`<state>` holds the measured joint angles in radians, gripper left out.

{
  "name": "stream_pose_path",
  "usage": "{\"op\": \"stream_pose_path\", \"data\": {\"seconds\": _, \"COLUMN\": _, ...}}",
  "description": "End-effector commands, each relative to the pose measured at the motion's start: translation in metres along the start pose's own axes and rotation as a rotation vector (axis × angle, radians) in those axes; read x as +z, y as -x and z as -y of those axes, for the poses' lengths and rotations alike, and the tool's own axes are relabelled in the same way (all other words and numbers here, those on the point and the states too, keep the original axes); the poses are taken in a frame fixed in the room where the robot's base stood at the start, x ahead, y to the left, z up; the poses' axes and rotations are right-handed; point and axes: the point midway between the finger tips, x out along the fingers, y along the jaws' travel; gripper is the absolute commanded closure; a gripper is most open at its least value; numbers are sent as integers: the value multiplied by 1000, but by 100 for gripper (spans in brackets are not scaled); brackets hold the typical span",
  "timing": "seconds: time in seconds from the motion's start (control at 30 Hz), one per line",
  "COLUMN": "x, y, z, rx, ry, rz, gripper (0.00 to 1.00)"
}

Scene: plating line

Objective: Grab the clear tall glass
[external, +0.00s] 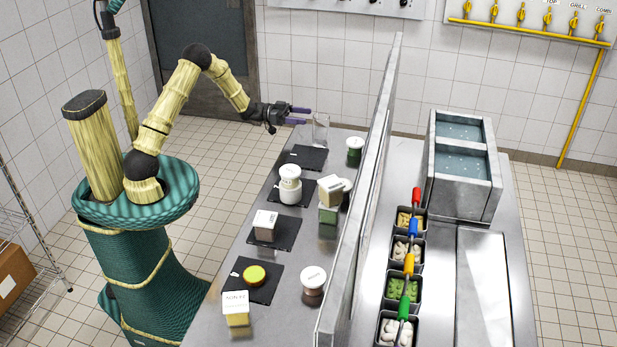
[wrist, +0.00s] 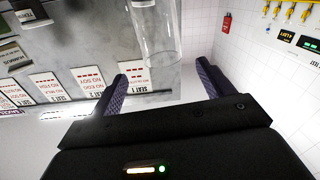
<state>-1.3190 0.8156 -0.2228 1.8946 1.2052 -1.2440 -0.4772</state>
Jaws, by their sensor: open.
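The clear tall glass (external: 321,131) stands upright at the far end of the counter, near the dividing wall. My gripper (external: 307,116) is open and empty, with its purple fingers reaching toward the glass from the left at about the height of its rim. In the wrist view the glass (wrist: 158,38) shows ahead, between the lines of the two fingers of my gripper (wrist: 162,72). The fingertips look close to the glass, but I cannot tell the exact gap. No finger visibly touches it.
A dark mat (external: 305,157) lies on the counter just nearer than the glass. A green-and-white jar (external: 354,147) stands to the glass's right. The tall dividing wall (external: 368,190) runs along the counter's right side. White containers (external: 290,190) stand on mats farther down.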

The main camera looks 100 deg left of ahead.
Motion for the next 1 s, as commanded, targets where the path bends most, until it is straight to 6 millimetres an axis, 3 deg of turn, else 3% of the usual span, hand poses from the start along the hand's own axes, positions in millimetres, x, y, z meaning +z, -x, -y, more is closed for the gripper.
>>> {"op": "stream_pose_path", "data": {"seconds": 0.2, "x": 0, "y": -25, "z": 0, "rx": 1, "ry": 0, "rz": 0, "gripper": 20}}
{"op": "stream_pose_path", "data": {"seconds": 0.57, "x": 0, "y": -28, "z": 0, "rx": 0, "ry": 0, "rz": 0, "gripper": 20}}
{"op": "stream_pose_path", "data": {"seconds": 1.0, "x": 7, "y": -77, "z": 3, "rx": -1, "ry": 0, "rz": 0, "gripper": 20}}
